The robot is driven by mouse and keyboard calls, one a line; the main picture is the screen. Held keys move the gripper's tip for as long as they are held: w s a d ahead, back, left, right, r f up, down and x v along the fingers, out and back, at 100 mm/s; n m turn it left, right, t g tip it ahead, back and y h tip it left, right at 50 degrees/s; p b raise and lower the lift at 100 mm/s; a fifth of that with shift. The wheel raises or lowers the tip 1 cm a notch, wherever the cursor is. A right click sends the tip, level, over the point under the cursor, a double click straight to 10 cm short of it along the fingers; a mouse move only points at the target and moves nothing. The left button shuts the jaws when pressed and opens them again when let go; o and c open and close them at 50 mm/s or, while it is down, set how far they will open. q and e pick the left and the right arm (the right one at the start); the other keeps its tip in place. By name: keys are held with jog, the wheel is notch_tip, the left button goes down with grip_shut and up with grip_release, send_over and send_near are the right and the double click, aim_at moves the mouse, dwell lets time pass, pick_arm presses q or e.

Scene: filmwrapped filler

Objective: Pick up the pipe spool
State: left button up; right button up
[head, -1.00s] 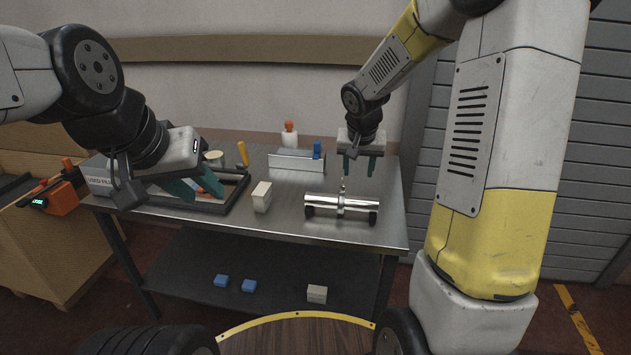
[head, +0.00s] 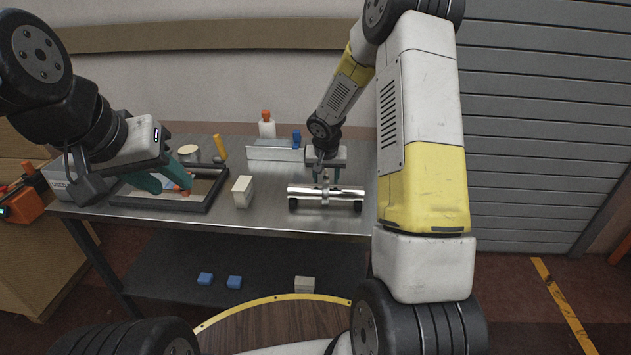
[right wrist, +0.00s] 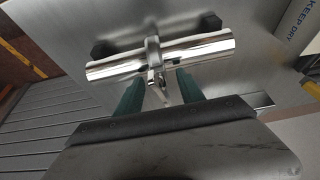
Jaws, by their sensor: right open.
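The pipe spool (head: 342,194) is a shiny metal tube with a raised collar at its middle. It lies across black supports on the metal table (head: 270,218). It also shows in the right wrist view (right wrist: 200,46), with a small fitting standing up from the collar. My right gripper (head: 325,176) is open just above and behind the spool's middle. In the right wrist view its green fingers (right wrist: 158,92) are apart, on either side of the fitting, and nothing is clearly gripped. My left gripper (head: 165,183) is over the black-framed tray at the left; its green fingers look spread and empty.
A cream block (head: 243,191) stands left of the spool. The black-framed tray (head: 205,203) is further left. A white-and-orange bottle (head: 267,125), a blue item (head: 296,139) and a low metal bin (head: 262,152) are behind. Blue blocks (head: 234,282) lie on the lower shelf.

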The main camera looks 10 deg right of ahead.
grip_shut()
jog(key=shift+r, duration=0.15)
dwell(1.3)
